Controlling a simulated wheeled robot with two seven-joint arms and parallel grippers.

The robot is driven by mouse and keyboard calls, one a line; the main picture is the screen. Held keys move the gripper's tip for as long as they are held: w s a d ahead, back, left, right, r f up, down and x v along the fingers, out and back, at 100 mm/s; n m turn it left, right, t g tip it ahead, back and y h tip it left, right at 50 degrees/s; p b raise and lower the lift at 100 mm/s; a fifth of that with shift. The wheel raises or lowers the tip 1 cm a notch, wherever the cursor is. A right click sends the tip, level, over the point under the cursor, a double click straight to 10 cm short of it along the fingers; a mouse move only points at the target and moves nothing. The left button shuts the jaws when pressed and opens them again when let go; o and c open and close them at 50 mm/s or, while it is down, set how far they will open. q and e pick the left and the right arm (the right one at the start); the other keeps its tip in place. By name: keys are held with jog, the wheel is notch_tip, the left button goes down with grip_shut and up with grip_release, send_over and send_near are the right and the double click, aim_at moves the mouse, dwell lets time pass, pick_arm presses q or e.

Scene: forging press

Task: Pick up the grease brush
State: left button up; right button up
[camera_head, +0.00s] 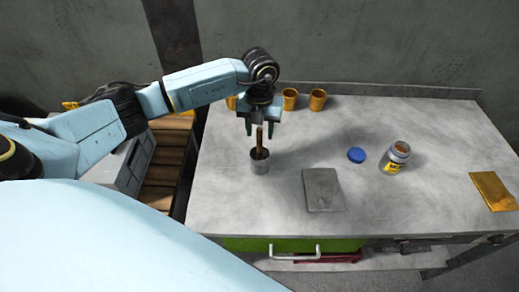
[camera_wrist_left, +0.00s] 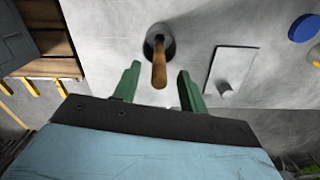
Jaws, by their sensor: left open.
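The grease brush (camera_head: 259,142) stands upright in a small grey metal cup (camera_head: 260,163) on the workbench, its brown wooden handle pointing up. In the left wrist view the handle (camera_wrist_left: 159,66) points toward the camera, between and slightly beyond my green fingertips. The brush's lower end is hidden in the cup (camera_wrist_left: 158,38). My left gripper (camera_head: 261,128) is open above the cup, with its two fingers (camera_wrist_left: 158,85) on either side of the handle and a gap on both sides. My right gripper is not in view.
On the grey workbench (camera_head: 400,125) are a flat grey plate (camera_head: 322,190), a blue lid (camera_head: 356,155), an open jar (camera_head: 394,158) and a gold plate (camera_head: 494,191). Several orange cups (camera_head: 317,100) stand at the back edge. The bench between the cups and plate is clear.

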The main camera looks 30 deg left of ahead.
pick_arm(q)
send_over(259, 157)
jog(key=f, duration=0.5)
jog(key=shift+w+a, duration=0.15)
jog(key=shift+w, duration=0.2)
grip_shut()
